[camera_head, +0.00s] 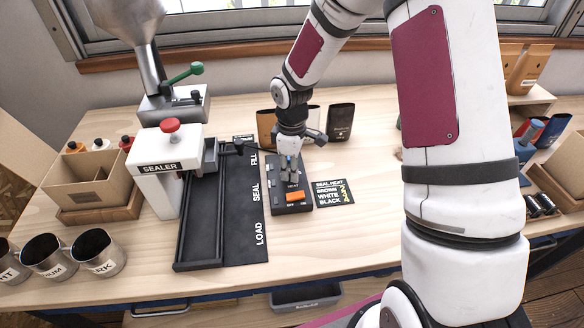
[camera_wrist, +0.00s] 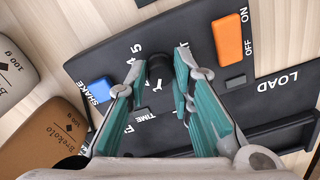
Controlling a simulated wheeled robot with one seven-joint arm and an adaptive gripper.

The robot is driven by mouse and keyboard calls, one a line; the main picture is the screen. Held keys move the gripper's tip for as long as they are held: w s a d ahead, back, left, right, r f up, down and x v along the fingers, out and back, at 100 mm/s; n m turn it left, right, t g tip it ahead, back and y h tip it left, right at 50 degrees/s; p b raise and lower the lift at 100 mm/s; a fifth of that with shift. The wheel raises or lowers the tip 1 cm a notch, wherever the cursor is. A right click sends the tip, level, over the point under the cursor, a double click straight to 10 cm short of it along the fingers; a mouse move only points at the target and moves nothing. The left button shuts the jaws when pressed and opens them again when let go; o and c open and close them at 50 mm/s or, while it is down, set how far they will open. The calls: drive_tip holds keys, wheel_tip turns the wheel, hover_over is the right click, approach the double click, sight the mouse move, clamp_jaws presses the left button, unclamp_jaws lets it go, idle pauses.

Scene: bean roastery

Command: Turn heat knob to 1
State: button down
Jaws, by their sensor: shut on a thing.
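The black control box (camera_head: 301,208) lies on the table, right of the black sealer track. In the wrist view its panel (camera_wrist: 215,100) shows an orange ON/OFF switch (camera_wrist: 228,40), a blue SHAKE button (camera_wrist: 100,91) and a TIME label. My gripper (camera_head: 291,172) points down at the box. In the wrist view the teal fingers of my gripper (camera_wrist: 160,64) are closed on a black knob (camera_wrist: 160,72), which I take as the heat knob. The fingers hide most of its scale and label; a 4 and a 5 show beside it. I cannot read its pointer.
The white sealer (camera_head: 163,172) stands left, with its track (camera_head: 222,205) marked LOAD, SEAL, FILL. A seal heat card (camera_head: 332,193) lies right of the box. Pouches (camera_head: 340,122) stand behind my gripper. Labelled metal cups (camera_head: 98,252) stand at the front left.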

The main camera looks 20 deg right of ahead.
idle(0.5)
drive_tip(key=c, duration=1.4)
unclamp_jaws()
drive_tip(key=shift+o, duration=0.2)
wheel_tip(320, 180, up, 12)
